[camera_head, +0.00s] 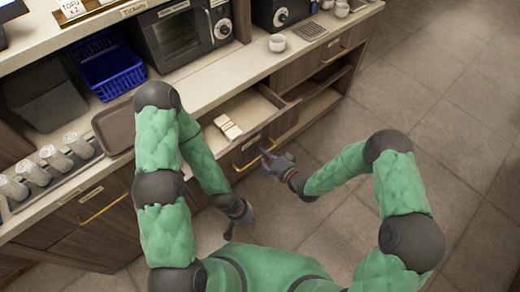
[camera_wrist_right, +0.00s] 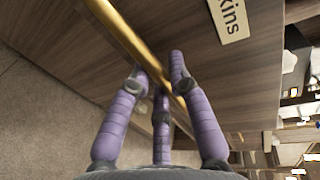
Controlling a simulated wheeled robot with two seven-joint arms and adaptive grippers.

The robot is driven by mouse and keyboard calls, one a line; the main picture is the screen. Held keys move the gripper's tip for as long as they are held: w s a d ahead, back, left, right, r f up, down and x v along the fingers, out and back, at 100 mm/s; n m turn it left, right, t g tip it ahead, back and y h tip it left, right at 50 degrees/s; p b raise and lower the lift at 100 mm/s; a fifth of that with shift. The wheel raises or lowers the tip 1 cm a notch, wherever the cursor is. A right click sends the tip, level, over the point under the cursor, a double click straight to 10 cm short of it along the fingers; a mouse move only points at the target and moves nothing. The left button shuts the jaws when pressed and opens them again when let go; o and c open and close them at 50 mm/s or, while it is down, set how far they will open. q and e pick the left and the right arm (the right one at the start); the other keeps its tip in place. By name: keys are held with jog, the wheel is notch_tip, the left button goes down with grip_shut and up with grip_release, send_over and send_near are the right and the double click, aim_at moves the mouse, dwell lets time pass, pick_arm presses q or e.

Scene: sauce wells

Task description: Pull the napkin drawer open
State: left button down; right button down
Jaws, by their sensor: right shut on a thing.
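The napkin drawer (camera_head: 256,105) stands pulled out of the counter in the head view, with a small stack of pale napkins (camera_head: 228,127) inside. In the right wrist view its wooden front carries a label (camera_wrist_right: 230,18) ending in "kins" and a long gold handle (camera_wrist_right: 121,32). My right gripper (camera_head: 268,158) is at this drawer front, its purple fingers (camera_wrist_right: 160,75) closed about the handle. My left gripper (camera_head: 230,232) hangs low in front of the cabinets, apart from the drawer; its fingers are too small and dark to read.
A brown tray (camera_head: 115,128), a blue basket (camera_head: 108,70) and several metal shakers (camera_head: 55,158) are on the counter at left. A cup (camera_head: 277,43) stands near the counter edge. Another gold-handled drawer (camera_head: 98,208) is at lower left. Open tiled floor (camera_head: 420,100) lies to the right.

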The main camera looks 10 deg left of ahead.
jog(key=shift+f+p+v, duration=0.1)
jog(key=shift+f+v, duration=0.1)
jog(key=shift+v, duration=0.75)
jog(key=shift+f+p+v, duration=0.15)
jog(key=shift+f+v, duration=0.05)
jog(key=shift+v, duration=0.8)
jog(key=shift+f+p+v, duration=0.1)
jog(key=shift+f+v, duration=0.15)
jog(key=shift+v, duration=0.7)
jog(key=shift+s+d, duration=0.1)
jog(key=c, duration=1.1)
grip_release()
jog(key=v, duration=1.2)
jog(key=shift+f, duration=0.1)
